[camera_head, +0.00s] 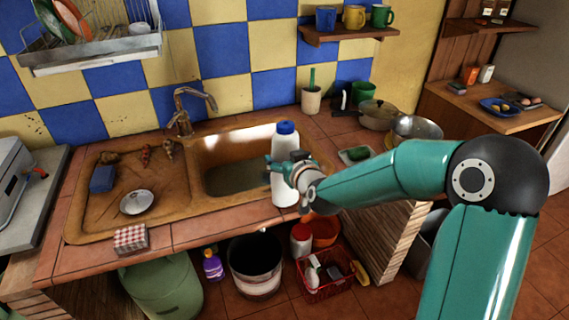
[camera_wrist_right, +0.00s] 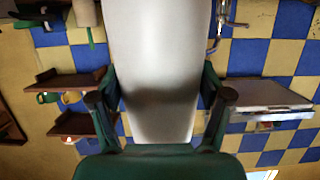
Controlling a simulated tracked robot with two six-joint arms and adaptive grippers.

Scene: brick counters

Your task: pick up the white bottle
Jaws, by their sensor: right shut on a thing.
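The white bottle (camera_head: 285,165) with a blue cap stands upright in the head view, in front of the sink's right end. My right gripper (camera_head: 288,170) reaches it from the right and is shut around its middle. In the right wrist view the white bottle (camera_wrist_right: 157,70) fills the centre, between the two fingers of the right gripper (camera_wrist_right: 158,100). The bottle's base overlaps the counter's front edge in the picture; I cannot tell whether it touches the counter. My left gripper is not in view.
The sink (camera_head: 235,165) lies behind the bottle. A green sponge dish (camera_head: 356,154), a pan (camera_head: 378,114) and a metal bowl (camera_head: 417,128) are to the right. A bucket (camera_head: 255,268) and a red basket (camera_head: 325,278) stand below the counter.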

